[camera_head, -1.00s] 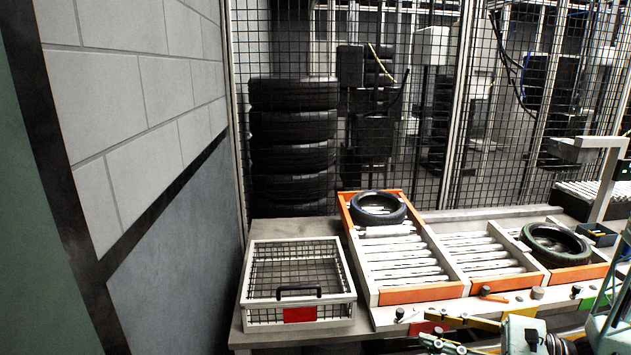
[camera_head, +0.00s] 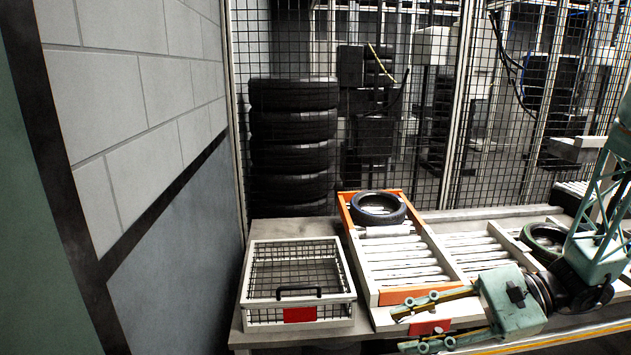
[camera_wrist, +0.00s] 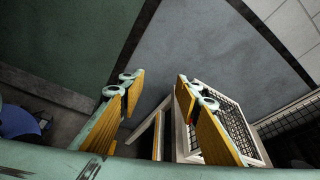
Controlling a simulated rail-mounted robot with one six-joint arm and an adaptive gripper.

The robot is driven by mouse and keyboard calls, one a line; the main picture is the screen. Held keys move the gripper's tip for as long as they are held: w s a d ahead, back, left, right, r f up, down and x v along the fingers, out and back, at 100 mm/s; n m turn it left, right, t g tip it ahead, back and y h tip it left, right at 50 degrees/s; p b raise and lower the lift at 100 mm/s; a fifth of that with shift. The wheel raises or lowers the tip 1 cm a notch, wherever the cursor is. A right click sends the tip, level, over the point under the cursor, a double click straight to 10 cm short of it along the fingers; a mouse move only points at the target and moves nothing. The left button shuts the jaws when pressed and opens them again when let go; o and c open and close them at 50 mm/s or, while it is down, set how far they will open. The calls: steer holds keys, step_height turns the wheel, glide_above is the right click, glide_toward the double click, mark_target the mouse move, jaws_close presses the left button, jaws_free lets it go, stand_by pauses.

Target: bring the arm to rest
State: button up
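My gripper (camera_head: 402,328) is in the lower right of the head view, at the front edge of the conveyor. It points left, with its two yellow-padded fingers wide apart and nothing between them. The wrist view also shows my gripper (camera_wrist: 160,84) open and empty, facing the lower grey wall. My pale green arm enters from the right of the head view and hides part of the right conveyor lane. I cannot tell whether the upper finger touches the orange front edge or only passes in front of it.
A wire basket (camera_head: 341,312) stands on the table, left of my gripper. The roller conveyor (camera_head: 361,262) holds a tyre (camera_head: 378,208) at its far left end. Another tyre (camera_head: 542,236) lies partly behind my arm. A mesh fence (camera_head: 420,150) and wall (camera_head: 180,265) bound the space.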

steer(key=s+a+r+n+g+h, duration=0.35)
steer(key=s+r+n+h, duration=0.2)
steer(key=s, duration=0.55)
steer(key=s+d+r+n+t+h, duration=0.3)
steer(key=s+r+n+h, duration=0.1)
steer(key=s+r, duration=0.2)
steer(key=s+d+r+n+t+h, duration=0.3)
steer(key=s+r+n+h, duration=0.1)
steer(key=s+r, duration=0.2)
steer(key=shift+s, duration=0.4)
stand_by(1.0)
steer(key=shift+t+h, duration=0.25)
stand_by(0.9)
steer(key=shift+d, duration=0.1)
